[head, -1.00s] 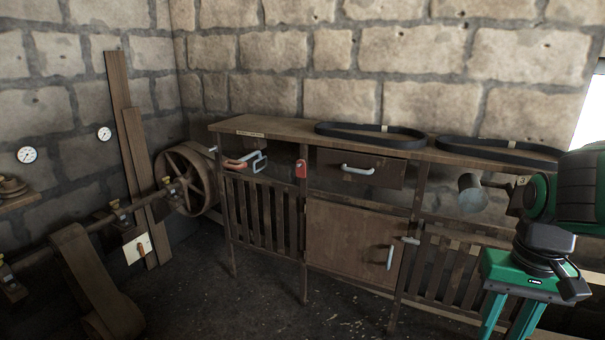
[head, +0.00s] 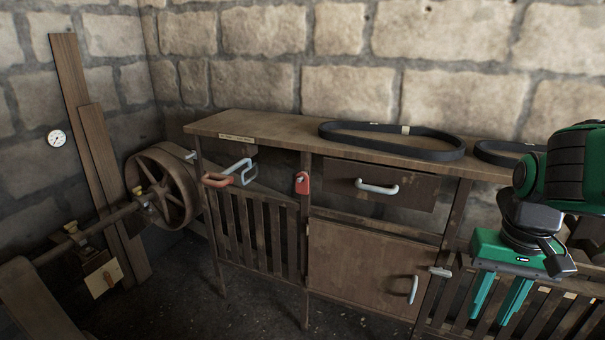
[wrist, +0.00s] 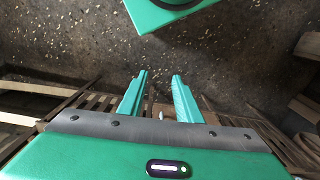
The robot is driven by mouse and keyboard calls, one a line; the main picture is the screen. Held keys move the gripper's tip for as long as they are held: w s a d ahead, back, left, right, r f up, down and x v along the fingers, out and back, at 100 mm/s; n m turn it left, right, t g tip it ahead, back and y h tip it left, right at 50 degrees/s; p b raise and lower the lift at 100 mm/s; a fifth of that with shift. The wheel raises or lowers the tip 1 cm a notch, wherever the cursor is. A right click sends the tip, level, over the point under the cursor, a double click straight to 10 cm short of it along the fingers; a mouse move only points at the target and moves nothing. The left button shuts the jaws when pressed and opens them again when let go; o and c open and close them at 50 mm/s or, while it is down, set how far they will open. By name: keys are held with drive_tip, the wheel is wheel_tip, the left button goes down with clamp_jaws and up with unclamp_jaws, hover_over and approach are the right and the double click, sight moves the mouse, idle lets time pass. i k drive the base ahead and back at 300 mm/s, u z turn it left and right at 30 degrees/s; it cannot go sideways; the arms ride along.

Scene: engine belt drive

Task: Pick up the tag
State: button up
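A small red tag (head: 302,183) hangs on the front of the wooden bench (head: 215,125), at the post between the slatted panel and the drawer. It does not show clearly in the wrist view. My gripper (head: 490,315) is at the right in the head view, pointing down in front of the bench's right part, well to the right of the tag and apart from it. In the wrist view my gripper (wrist: 160,76) has its two fingers apart with nothing held between them.
Black belts (head: 390,140) lie on the bench top. A drawer (head: 375,182) and a cabinet door (head: 360,265) have projecting handles. A grey and orange-brown handle (head: 232,174) sticks out left of the tag. A large wheel on a shaft (head: 165,187) stands at the left. Floor before the bench looks clear.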

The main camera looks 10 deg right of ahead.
sight(302, 188)
drive_tip(key=u, duration=0.05)
drive_tip(key=i, duration=1.15)
